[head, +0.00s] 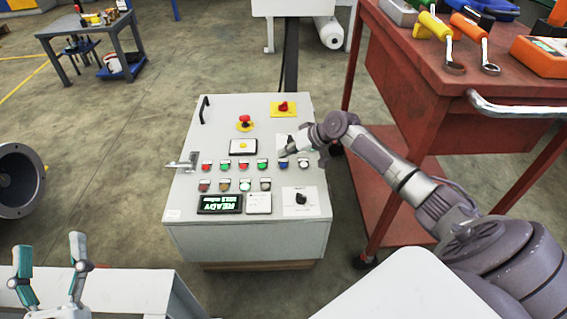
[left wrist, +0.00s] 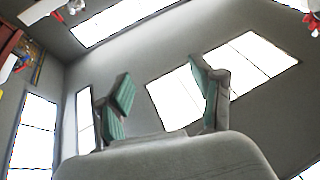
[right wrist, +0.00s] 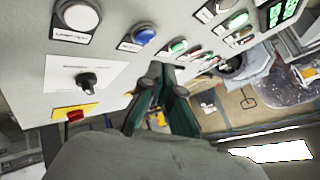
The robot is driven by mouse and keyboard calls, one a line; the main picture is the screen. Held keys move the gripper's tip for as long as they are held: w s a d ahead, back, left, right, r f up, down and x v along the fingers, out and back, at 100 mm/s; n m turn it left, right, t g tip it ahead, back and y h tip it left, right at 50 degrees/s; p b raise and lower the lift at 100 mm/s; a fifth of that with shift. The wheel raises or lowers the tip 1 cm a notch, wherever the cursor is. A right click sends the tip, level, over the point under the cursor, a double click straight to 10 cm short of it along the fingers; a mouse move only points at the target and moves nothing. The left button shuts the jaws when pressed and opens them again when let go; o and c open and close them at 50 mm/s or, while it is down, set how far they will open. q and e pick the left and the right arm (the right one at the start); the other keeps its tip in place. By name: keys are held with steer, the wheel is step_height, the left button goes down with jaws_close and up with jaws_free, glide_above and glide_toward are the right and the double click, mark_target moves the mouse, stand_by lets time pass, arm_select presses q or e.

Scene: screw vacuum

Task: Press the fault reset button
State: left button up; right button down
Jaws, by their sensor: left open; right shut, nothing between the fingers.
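A grey control cabinet (head: 175,205) with a sloped panel of buttons stands in the middle of the head view. A blue button (head: 283,163) sits in the upper row, near its right end; it also shows in the right wrist view (right wrist: 145,36). Its label is too small to read. My right gripper (head: 284,153) is shut and empty, its tips close to the blue button in the head view. In the right wrist view the tips (right wrist: 163,78) appear below the blue button; contact cannot be told. My left gripper (head: 50,243) is open and empty at the lower left.
A white button (head: 303,162) is right of the blue one, a green button (head: 262,163) left. A red mushroom button (head: 244,120), a red-yellow switch (head: 283,106) and a metal handle (head: 183,163) stick up. A red tool cart (head: 410,75) stands at the right.

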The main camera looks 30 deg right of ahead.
mark_target(286, 165)
steer(key=shift+r+p, duration=0.55)
steer(key=shift+r, duration=0.05)
steer(key=shift+r+p, duration=1.05)
steer(key=shift+p, duration=0.05)
arm_select(q)
step_height(286, 165, down, 14)
steer(key=s+a+g+y, duration=0.1)
steer(key=a+g+y, duration=0.1)
steer(key=g, duration=0.7)
steer(key=shift+s+a+y, duration=0.25)
steer(key=shift+s+y, duration=0.1)
steer(key=shift+y, duration=0.25)
